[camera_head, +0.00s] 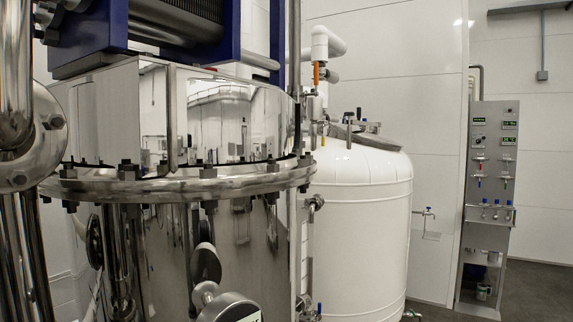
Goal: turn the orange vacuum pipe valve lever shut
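An orange lever (316,74) hangs upright beside a white insulated pipe (327,42) above the white tank, right of the picture's middle. It is small here, and its valve body is hard to make out. A second, smaller yellow-orange part (323,140) shows lower down, near the tank top. My gripper and arm are not in view.
A large polished steel vessel (185,186) with a bolted flange fills the left and stands in front. The white tank (362,230) stands behind it. A grey control panel (490,150) stands at the right. Dark floor (540,290) is clear at the lower right.

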